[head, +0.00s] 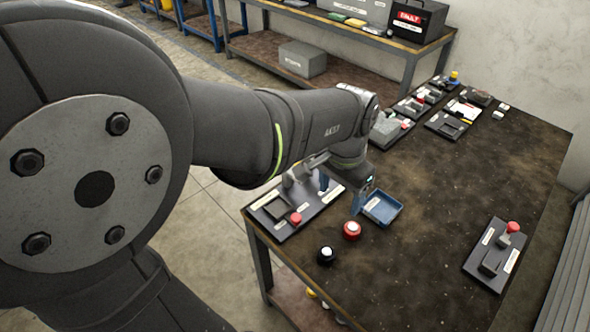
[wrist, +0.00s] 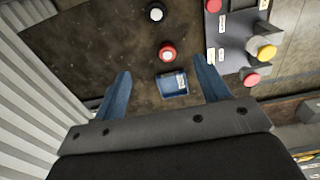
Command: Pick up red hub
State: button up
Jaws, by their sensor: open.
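The red hub (head: 352,231), a round red piece with a white top, stands on the dark table in front of the blue tray (head: 382,209). In the wrist view the red hub (wrist: 167,55) shows between the fingertips in the picture, just above the tray (wrist: 172,85). My gripper (head: 341,195) is open and empty, with its blue fingers above the table, behind and a little left of the hub. In the wrist view my gripper (wrist: 161,65) has its fingers wide apart; the hub is not touched.
A black hub (head: 326,256) with a white top stands near the front edge. A panel (head: 283,216) with a red knob (head: 295,218) lies left of the gripper. Another panel (head: 490,262) lies at the right. Several fixtures fill the far end; the table's middle is clear.

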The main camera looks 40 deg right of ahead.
jog(key=h, duration=0.1)
send_near(352, 228)
jog(key=f, duration=0.3)
jog(key=shift+s, duration=0.4)
jog(key=shift+w+d+f, duration=0.15)
jog(key=shift+f, duration=0.8)
jog(key=shift+w+d+f, duration=0.1)
jog(key=shift+d+f, duration=0.1)
jog(key=shift+f, duration=0.75)
jog(key=shift+w+d+f, duration=0.15)
jog(key=shift+f, duration=0.8)
jog(key=c, duration=1.1)
jog(key=shift+c, duration=0.2)
jog(key=shift+r, duration=0.15)
